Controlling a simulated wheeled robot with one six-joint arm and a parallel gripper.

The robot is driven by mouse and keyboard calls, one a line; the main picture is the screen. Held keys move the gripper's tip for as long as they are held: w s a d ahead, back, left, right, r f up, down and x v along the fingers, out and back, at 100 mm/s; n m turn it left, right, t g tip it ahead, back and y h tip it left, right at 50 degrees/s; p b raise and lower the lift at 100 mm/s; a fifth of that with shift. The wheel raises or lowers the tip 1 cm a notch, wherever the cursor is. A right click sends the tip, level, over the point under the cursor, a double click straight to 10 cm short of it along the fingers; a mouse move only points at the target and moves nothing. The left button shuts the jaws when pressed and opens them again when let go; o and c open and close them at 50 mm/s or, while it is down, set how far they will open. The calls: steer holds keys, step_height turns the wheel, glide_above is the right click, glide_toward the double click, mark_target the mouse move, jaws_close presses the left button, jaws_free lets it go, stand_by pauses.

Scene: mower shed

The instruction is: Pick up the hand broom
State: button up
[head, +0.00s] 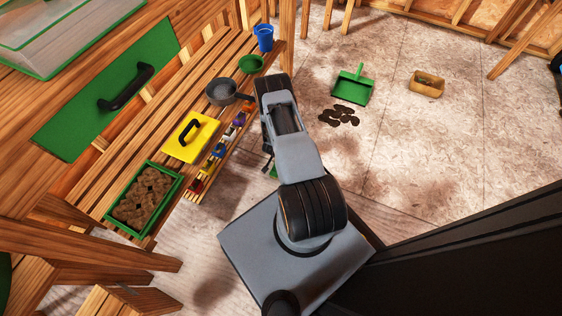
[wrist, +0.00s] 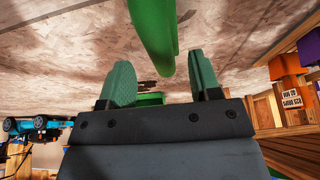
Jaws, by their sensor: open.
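My gripper (wrist: 161,64) shows in the wrist view with its two green fingers spread apart. A long smooth green piece (wrist: 153,35), which looks like part of the hand broom, comes in from the top edge. Its rounded end lies between the fingertips in the picture. I cannot tell its depth, and neither finger visibly touches it. The rest of it is outside the wrist view. In the head view my arm covers most of that spot; a small green patch (head: 273,171) shows beside the arm, and I cannot tell whether it is broom or finger.
A slatted wooden bench (head: 97,195) runs along the left, with a green planter (head: 174,192), yellow float (head: 208,125), grey pan (head: 220,93) and blue cup (head: 263,38). A green dustpan (head: 352,87), brown clumps (head: 340,117) and a tan box (head: 427,85) lie on the floor.

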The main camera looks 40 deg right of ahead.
steer(key=shift+b+x, duration=0.9)
steer(key=shift+x, duration=1.1)
steer(key=c, duration=1)
